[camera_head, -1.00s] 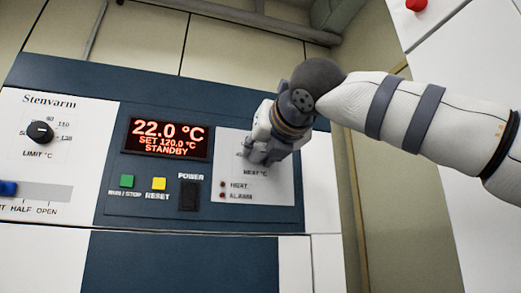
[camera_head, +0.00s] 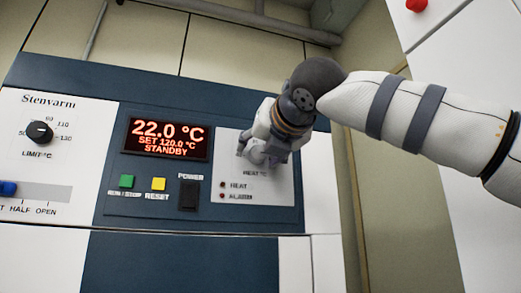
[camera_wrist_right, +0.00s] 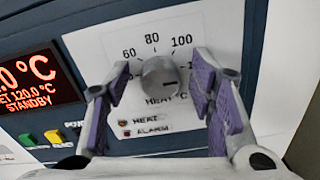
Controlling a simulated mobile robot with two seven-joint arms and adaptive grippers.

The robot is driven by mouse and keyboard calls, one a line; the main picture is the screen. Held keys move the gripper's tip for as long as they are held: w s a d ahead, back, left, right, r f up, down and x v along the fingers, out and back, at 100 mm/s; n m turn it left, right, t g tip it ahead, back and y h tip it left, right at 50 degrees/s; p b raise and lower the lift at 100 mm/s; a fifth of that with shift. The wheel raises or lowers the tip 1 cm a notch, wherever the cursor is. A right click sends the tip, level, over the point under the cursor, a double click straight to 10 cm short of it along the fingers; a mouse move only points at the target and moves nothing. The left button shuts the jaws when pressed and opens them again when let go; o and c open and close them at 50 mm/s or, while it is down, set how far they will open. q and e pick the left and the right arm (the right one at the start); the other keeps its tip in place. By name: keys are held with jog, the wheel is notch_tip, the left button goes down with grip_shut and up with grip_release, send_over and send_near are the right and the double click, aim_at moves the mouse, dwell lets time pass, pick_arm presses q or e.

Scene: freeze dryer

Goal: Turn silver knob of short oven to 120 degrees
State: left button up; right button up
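The silver knob (camera_wrist_right: 159,77) sits on the white dial panel of the oven, above the "HEAT °C" label. Its dark mark points to the right in the right wrist view. Printed numbers 60, 80 and 100 show around it; others are hidden by the fingers. The oven display (camera_head: 167,139) reads 22.0 °C, SET 120.0 °C, STANDBY. My left gripper is out of view.
A green button (camera_head: 127,181), a yellow button (camera_head: 158,184) and a black power switch (camera_head: 188,194) lie below the display. A black limit knob (camera_head: 40,132) and a blue slider (camera_head: 8,188) are at the left. A red button (camera_head: 416,4) is at the top right.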

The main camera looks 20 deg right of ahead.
jog(key=shift+f, duration=0.1)
jog(key=s, duration=0.7)
jog(key=shift+s+d, duration=0.15)
jog(key=shift+s, duration=0.1)
